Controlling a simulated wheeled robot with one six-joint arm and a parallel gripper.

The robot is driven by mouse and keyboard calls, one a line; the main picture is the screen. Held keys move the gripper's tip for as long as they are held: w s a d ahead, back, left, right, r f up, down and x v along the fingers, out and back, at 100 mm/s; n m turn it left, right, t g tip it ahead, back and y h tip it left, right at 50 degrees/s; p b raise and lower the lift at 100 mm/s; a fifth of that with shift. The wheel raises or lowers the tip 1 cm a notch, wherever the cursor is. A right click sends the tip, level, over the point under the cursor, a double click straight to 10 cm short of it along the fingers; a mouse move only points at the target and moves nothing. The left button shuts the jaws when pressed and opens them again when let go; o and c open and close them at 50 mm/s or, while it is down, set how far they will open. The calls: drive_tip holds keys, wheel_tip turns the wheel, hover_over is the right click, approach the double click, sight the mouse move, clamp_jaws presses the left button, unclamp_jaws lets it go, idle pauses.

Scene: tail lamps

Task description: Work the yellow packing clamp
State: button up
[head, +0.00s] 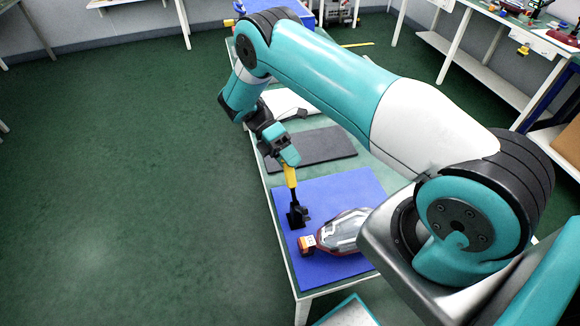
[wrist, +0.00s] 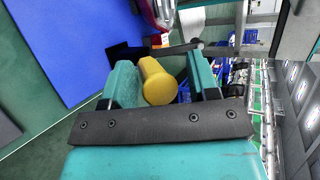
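The yellow packing clamp has a yellow handle (head: 290,177) standing nearly upright over a black base (head: 297,215) on the blue mat (head: 345,191). My gripper (head: 289,160) is at the top of the handle. In the wrist view the handle's round yellow end (wrist: 160,88) lies between my two teal fingers (wrist: 163,80). It is close to the left finger, and a gap shows to the right finger. I cannot tell whether the left finger touches it. A tail lamp (head: 346,231) with a clear and red body and an orange end lies beside the clamp base.
A dark grey mat (head: 312,148) lies behind the blue mat on the same bench, with a white item (head: 287,103) beyond it. A blue crate (head: 289,12) stands at the far end. Open green floor (head: 120,190) lies to the left. Other benches stand at the right.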

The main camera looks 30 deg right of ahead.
wheel_tip(320, 180, up, 16)
drive_tip(key=p, duration=1.4)
drive_tip(key=shift+f, duration=0.15)
